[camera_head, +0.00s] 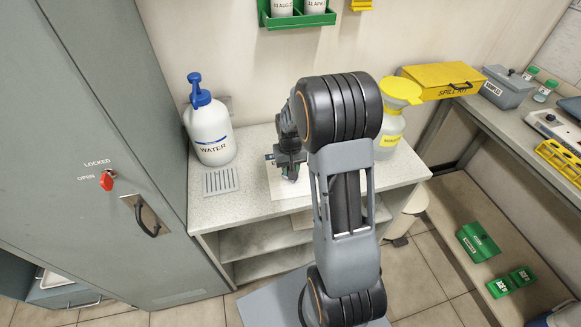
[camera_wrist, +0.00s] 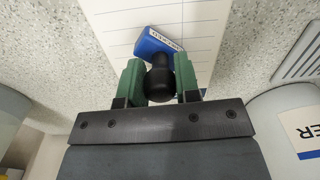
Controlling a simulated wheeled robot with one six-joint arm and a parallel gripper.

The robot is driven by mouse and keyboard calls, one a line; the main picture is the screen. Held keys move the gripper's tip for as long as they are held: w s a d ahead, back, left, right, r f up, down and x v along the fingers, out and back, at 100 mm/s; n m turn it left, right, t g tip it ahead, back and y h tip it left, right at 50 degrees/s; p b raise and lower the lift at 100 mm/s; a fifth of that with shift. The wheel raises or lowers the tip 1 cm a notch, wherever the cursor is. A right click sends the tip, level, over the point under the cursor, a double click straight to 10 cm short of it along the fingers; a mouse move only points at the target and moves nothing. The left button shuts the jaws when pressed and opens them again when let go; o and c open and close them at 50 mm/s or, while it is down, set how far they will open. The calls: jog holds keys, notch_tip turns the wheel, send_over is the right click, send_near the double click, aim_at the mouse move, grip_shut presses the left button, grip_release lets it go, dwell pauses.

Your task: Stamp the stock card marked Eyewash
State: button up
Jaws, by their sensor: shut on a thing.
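My gripper (camera_wrist: 160,72) is shut on the black knob of a stamp (camera_wrist: 153,46), one green finger on each side. The stamp has a blue base with a small white label, too small to read surely. It is over a white ruled card (camera_wrist: 204,24) on the speckled counter. I cannot tell whether the stamp touches the card. In the head view my gripper (camera_head: 290,170) is low over the counter, and part of the card (camera_head: 277,187) shows beneath it. My arm hides the rest. No heading is readable on the card.
A white water bottle (camera_head: 208,130) with a blue cap and a grey drain grate (camera_head: 220,181) are left of the card. A bottle with a yellow funnel (camera_head: 400,92) stands right, behind my arm. A grey cabinet (camera_head: 95,140) borders the counter's left.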

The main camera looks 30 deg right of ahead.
jog(key=shift+f+b, duration=0.45)
jog(key=shift+f, duration=0.15)
dwell(1.4)
jog(key=shift+r, duration=0.15)
jog(key=shift+r+p, duration=2.65)
jog(key=shift+r, duration=0.75)
